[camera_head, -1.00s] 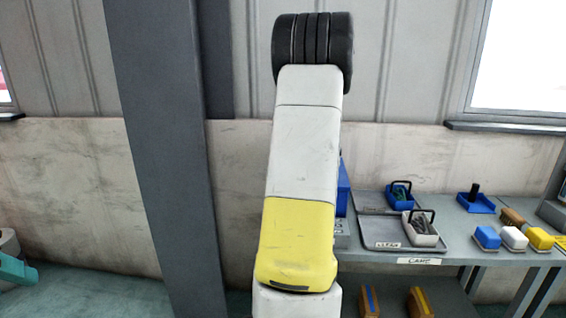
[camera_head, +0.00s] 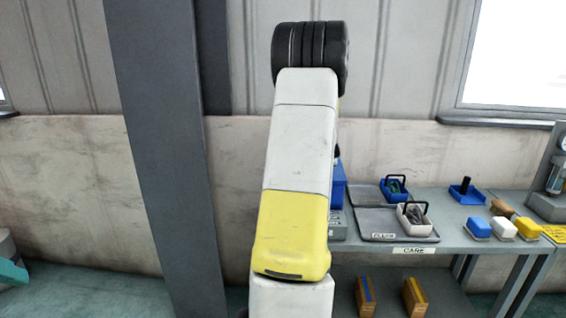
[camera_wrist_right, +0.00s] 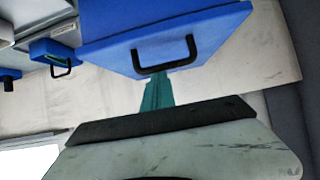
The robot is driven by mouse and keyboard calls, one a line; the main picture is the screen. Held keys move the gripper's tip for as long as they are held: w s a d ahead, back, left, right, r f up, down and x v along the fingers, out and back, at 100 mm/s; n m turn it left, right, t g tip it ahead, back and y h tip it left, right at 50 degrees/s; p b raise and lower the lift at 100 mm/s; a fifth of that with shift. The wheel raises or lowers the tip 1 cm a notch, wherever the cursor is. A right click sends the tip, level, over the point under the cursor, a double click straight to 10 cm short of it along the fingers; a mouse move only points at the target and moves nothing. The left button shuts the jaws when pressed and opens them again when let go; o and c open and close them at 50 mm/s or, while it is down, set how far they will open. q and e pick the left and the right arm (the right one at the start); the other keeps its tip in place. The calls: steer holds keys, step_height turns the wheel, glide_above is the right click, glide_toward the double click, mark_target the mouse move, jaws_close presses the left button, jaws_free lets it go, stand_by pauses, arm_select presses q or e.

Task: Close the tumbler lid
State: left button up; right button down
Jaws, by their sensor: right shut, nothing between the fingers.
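The tumbler is a blue box (camera_head: 338,198), mostly hidden behind my arm at the left end of the bench in the head view. In the right wrist view, its large blue body (camera_wrist_right: 205,45) fills the top, with a black handle (camera_wrist_right: 190,52) on the near face. How far its lid stands open cannot be told. My right gripper (camera_wrist_right: 158,80) is shut and empty, its teal fingers pointing at the handle. The fingertips appear close under the handle's bar; contact cannot be told. My arm hides this gripper in the head view.
The bench, labelled CARE (camera_head: 413,250), holds grey trays, a white bin (camera_head: 414,219), a blue bin (camera_head: 394,189) and coloured blocks (camera_head: 503,228). A grey stand (camera_head: 550,190) is at the right. A wide grey column (camera_head: 165,150) stands left of my arm.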

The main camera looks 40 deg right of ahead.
steer(key=f, duration=0.2)
steer(key=s+f, duration=0.1)
steer(key=shift+s+a+f+g, duration=0.1)
steer(key=shift+a+f+g, duration=0.1)
steer(key=shift+a+g, duration=0.15)
steer(key=s+a+r, duration=0.3)
steer(key=s+r, duration=0.1)
steer(key=r, duration=0.3)
steer(key=shift+a+r, duration=0.2)
steer(key=shift+a, duration=0.1)
steer(key=shift+r, duration=0.1)
